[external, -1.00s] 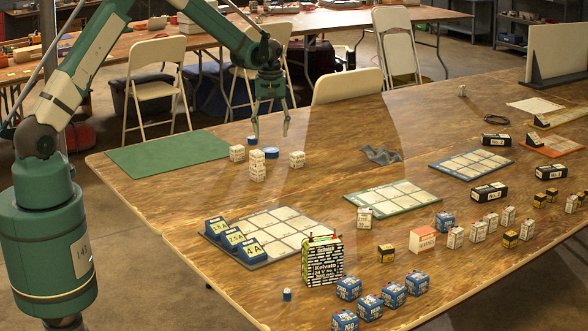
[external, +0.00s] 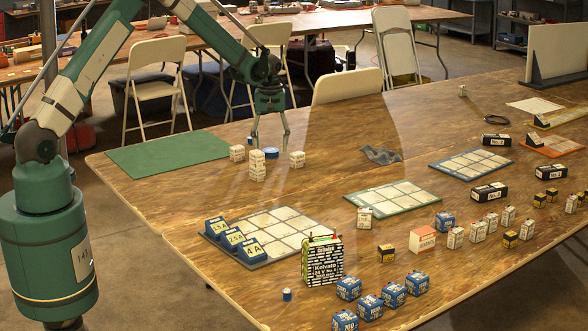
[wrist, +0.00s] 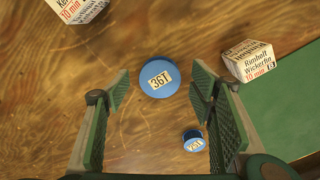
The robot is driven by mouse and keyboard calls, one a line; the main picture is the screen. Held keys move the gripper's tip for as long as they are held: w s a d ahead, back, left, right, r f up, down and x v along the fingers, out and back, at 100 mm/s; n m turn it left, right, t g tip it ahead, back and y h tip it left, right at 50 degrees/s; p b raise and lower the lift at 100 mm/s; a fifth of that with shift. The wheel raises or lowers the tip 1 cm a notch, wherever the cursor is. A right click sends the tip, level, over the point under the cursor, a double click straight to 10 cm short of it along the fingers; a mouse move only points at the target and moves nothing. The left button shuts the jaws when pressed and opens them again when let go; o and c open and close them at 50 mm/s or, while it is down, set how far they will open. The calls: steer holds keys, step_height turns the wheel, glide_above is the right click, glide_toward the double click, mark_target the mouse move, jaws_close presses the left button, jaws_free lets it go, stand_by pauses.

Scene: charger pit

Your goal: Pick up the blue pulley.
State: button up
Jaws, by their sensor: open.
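A blue round pulley labelled 36T (wrist: 160,75) lies flat on the wooden table. It also shows in the external view (external: 271,153), just below the fingers. A smaller blue pulley labelled 25T (wrist: 194,140) lies nearer the right finger in the wrist view. My gripper (external: 271,138) is open and empty, pointing down above the table. In the wrist view my gripper (wrist: 161,80) has one finger on each side of the larger pulley, which appears beyond the fingertips. The smaller pulley shows beside or under the right finger.
A green mat (external: 168,153) lies left. Gridded trays, batteries and blue boxes occupy the front and right. Bare wood surrounds the larger pulley.

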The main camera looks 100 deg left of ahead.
steer(key=shift+f, duration=0.6)
steer(key=shift+c, duration=0.6)
steer(key=c, duration=0.9)
